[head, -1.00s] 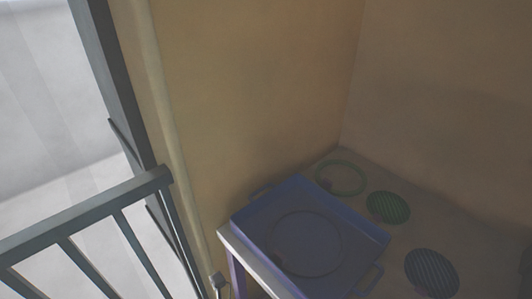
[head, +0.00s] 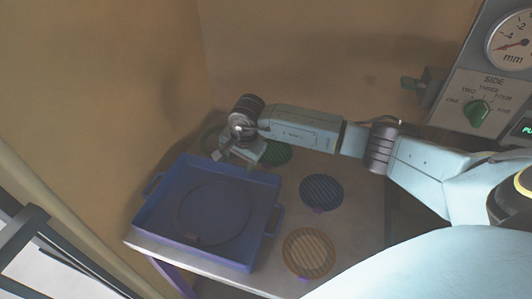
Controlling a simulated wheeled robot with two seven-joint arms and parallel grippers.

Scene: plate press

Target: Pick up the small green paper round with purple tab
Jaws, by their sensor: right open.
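A green ribbed round (head: 278,152) lies on the table behind the blue tray, partly hidden by my right gripper. A green ring (head: 211,133) lies to its left at the back, also partly covered. No purple tab shows on either green piece from here, and I cannot tell which one carries it. My right gripper (head: 238,152) is open, above the back of the table between the two green pieces. I cannot tell whether it touches anything. My left gripper is not in view.
A blue tray (head: 264,196) with a dark ring (head: 192,237) in it fills the table's left. A blue ribbed round (head: 321,191) and an orange ribbed round (head: 308,252), each with a purple tab, lie to its right. A dial panel (head: 470,95) stands at right; walls close the back.

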